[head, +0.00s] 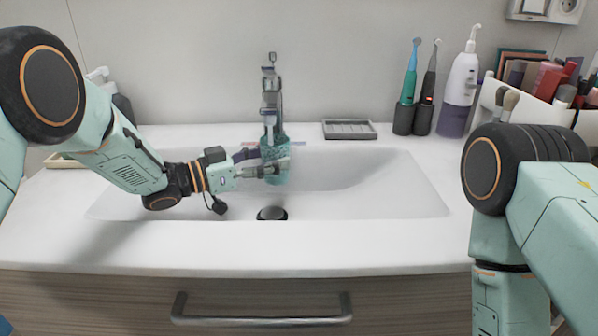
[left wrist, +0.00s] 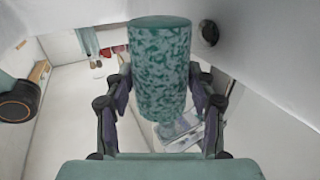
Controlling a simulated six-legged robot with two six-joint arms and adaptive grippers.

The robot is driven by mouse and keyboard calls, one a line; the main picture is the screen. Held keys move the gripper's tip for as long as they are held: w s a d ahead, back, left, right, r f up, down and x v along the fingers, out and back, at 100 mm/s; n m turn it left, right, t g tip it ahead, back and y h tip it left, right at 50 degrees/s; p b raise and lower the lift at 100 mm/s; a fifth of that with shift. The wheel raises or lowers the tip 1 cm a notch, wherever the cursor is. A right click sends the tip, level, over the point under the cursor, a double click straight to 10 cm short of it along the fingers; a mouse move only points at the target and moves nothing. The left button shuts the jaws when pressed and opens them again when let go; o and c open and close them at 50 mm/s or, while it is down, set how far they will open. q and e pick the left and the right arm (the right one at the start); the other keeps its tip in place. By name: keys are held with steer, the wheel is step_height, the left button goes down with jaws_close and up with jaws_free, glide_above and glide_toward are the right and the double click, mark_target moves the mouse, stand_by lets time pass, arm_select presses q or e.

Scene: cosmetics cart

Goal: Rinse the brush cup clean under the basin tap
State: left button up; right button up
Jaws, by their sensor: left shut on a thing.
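The brush cup (head: 276,179), teal with a mottled pattern, is held above the basin (head: 385,190), right beneath or in front of the tap (head: 271,95). My left gripper (head: 270,160) reaches in from the left and is shut on the cup's sides. In the left wrist view the cup (left wrist: 160,75) stands between the two fingers, with a plain teal flat end showing at the top. I cannot make out running water or the cup's inside. My right arm shows at the right, but its gripper is out of view.
A dark round drain stopper (head: 272,213) is in the basin. Behind it lies a grey soap dish (head: 349,129). At the back right stand toothbrushes in dark holders (head: 413,119), a white and purple bottle (head: 461,85) and a cosmetics organiser (head: 488,98). A drawer handle (head: 262,318) is below.

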arm_select(q)
steer(key=s+d+r+p, duration=0.6)
steer(key=d+p, duration=0.3)
stand_by(1.3)
steer(key=shift+w+r, duration=0.1)
stand_by(0.4)
